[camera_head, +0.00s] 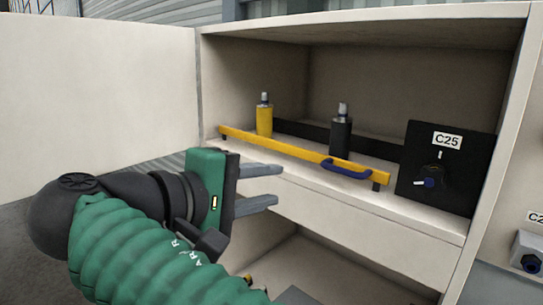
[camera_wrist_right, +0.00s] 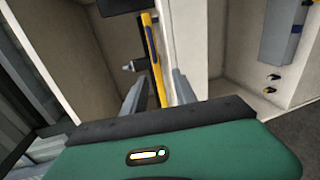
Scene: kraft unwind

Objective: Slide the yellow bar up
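The yellow bar (camera_head: 290,152) runs along the front of a shelf inside an open cabinet, with a dark blue handle (camera_head: 347,169) near its right end. The bar lies low, just above the shelf's front edge. My right gripper (camera_head: 279,185) is open and empty in front of the shelf, below and to the left of the blue handle. In the right wrist view the bar (camera_wrist_right: 159,85) appears between the two spread fingers (camera_wrist_right: 157,88), with the blue handle (camera_wrist_right: 150,41) farther up. The fingers do not appear to touch it. My left gripper is not in view.
A black box (camera_head: 470,160) marked C25 with a knob is at the shelf's right. The cabinet door (camera_head: 100,95) stands open at left. A lower compartment (camera_head: 330,265) is below the shelf.

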